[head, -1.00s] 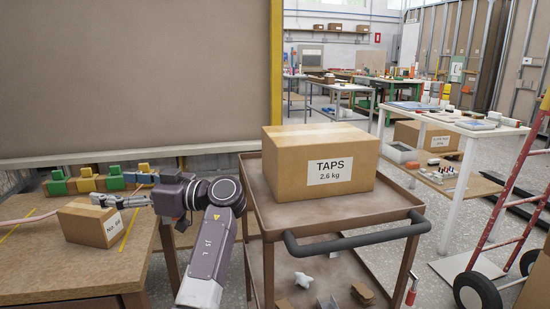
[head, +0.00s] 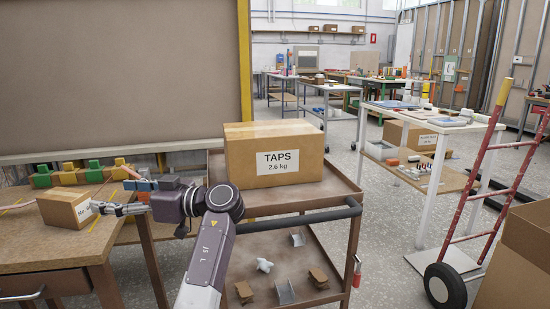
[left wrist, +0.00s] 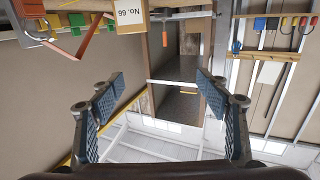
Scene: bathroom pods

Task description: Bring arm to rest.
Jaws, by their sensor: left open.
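My left gripper (head: 106,208) is at the left in the head view, stretched out level toward the left over the workbench. Its jaws stand apart and hold nothing, with a wide gap between the fingers in the left wrist view (left wrist: 160,82). In the head view its tips overlap the right side of a small labelled carton (head: 62,213) on the bench; I cannot tell whether they touch. My left forearm rises in front of the cart, bent at the elbow. My right gripper is not in view.
A brown cart (head: 335,192) carries a TAPS carton (head: 240,160), with small parts on its lower shelf. A red hand truck (head: 470,225) and a large carton (head: 520,250) stand at right. Grey floor lies between.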

